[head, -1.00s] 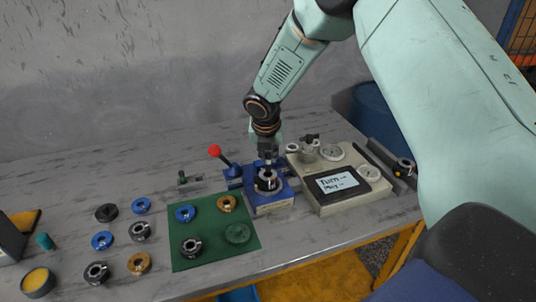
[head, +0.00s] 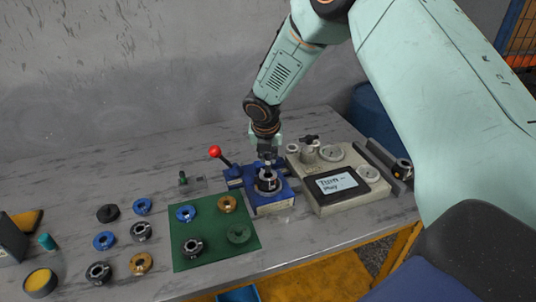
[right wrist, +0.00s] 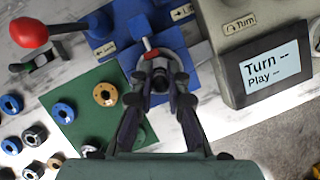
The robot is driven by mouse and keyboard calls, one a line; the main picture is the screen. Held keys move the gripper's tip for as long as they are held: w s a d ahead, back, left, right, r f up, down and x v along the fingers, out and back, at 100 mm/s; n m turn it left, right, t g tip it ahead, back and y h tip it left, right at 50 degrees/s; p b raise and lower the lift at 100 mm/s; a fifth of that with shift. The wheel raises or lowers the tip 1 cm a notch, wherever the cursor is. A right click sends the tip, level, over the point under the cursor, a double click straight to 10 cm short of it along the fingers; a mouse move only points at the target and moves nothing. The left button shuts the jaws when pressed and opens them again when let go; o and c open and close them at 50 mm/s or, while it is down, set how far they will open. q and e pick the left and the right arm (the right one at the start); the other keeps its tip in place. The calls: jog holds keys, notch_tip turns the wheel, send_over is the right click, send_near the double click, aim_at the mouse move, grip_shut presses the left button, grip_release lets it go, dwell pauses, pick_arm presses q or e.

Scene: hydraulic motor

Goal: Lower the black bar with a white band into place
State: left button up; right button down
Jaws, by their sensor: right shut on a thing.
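My right gripper (head: 268,158) reaches down over the blue fixture (head: 272,202) on the bench. It is shut on the black bar with a white band (head: 267,183), a small dark upright piece with a pale part, at the fixture's top. In the right wrist view the fingers (right wrist: 158,62) close around the dark round end of the bar (right wrist: 160,84), above the blue fixture (right wrist: 195,62). The fingers hide much of the bar, so I cannot tell how far down it sits. My left gripper is not in view.
A lever with a red knob (head: 215,152) stands left of the fixture. A beige unit with a screen (head: 337,183) stands close on the right. A green mat (head: 215,246) with several rings lies at the left, with more rings beyond it.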

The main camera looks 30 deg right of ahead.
jog(key=shift+s+a, duration=0.15)
jog(key=shift+s, duration=0.05)
jog(key=shift+f, duration=0.1)
dwell(0.4)
jog(key=shift+w+f+p, duration=0.1)
jog(key=shift+f+p, duration=0.25)
jog(key=shift+f, duration=0.1)
dwell(0.8)
jog(key=shift+f, duration=0.8)
dwell(1.1)
jog(key=c, duration=1.3)
grip_release()
jog(key=shift+o, duration=0.2)
